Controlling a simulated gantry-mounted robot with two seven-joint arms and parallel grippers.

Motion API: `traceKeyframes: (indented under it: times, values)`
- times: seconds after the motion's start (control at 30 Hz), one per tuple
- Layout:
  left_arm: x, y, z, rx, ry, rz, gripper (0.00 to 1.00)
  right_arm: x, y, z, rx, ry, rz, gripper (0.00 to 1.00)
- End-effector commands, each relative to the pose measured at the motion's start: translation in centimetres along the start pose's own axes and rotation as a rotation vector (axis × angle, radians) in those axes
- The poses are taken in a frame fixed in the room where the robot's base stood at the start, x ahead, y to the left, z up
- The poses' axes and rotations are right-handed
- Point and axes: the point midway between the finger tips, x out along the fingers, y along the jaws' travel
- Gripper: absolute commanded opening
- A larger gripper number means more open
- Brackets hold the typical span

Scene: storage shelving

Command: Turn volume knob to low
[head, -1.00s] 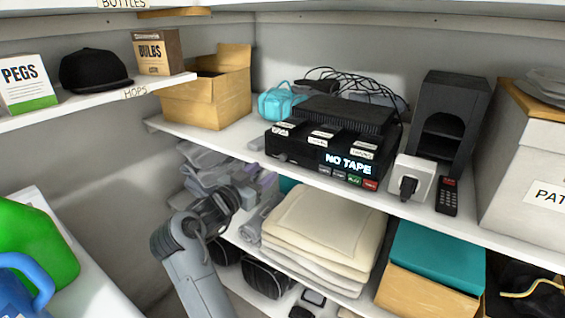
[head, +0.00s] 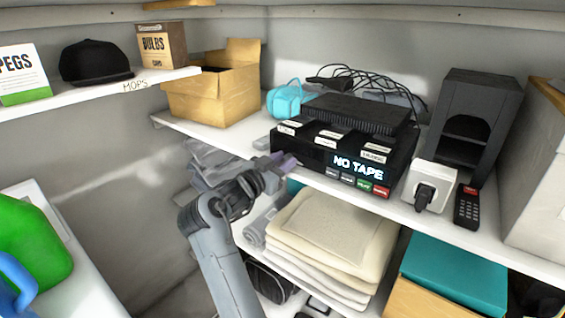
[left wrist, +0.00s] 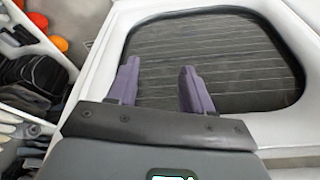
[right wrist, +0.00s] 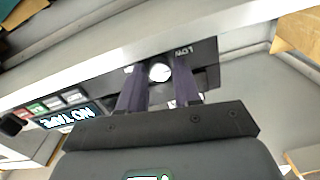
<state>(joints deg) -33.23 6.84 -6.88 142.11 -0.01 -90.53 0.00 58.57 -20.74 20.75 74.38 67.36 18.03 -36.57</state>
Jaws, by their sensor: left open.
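A black tape player (head: 340,150) with a lit "NO TAPE" display stands on the middle shelf. Its round, pale volume knob (right wrist: 160,72) shows in the right wrist view, near a "LOW" label (right wrist: 183,50). In the head view my gripper covers the knob. My right gripper (head: 280,163) is at the left end of the player's front. In the right wrist view its purple fingers (right wrist: 158,75) are apart, with the knob in the gap between the tips; contact cannot be told. My left gripper (left wrist: 158,70) is open and empty, outside the head view.
The shelf edge (head: 410,215) runs just below the player. Folded cream cloths (head: 330,235) lie under it. A cardboard box (head: 212,95) stands left of the player; a white socket box (head: 430,187) and a remote (head: 467,205) stand right. The left wrist view shows a dark window-like panel (left wrist: 230,60).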

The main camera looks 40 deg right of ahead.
Motion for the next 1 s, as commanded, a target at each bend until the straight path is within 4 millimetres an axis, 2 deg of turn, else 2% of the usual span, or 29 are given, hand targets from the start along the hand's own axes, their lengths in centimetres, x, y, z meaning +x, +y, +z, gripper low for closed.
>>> traceKeyframes:
  times: [0.03,0.2,0.37,0.7,1.0]
  values:
    - [0.0,0.0,0.0,0.0,0.0,0.0,0.51,0.0,0.0,0.0,0.0,0.0,0.0,0.25]
    - [0.0,0.0,0.0,0.0,0.0,0.0,0.51,0.0,0.0,0.0,0.0,0.0,0.0,0.0]
    - [-0.5,0.0,-0.2,0.0,-0.001,0.0,0.51,0.0,0.0,-0.2,-0.013,0.0,0.0,0.0]
    - [-5.2,-0.2,-1.7,0.0,0.002,0.0,0.51,0.1,-0.1,-0.6,-0.2,-0.002,0.001,0.0]
    - [-5.6,-0.2,-1.8,0.0,0.001,0.0,0.51,0.0,0.0,0.0,-0.25,-0.002,0.001,0.0]
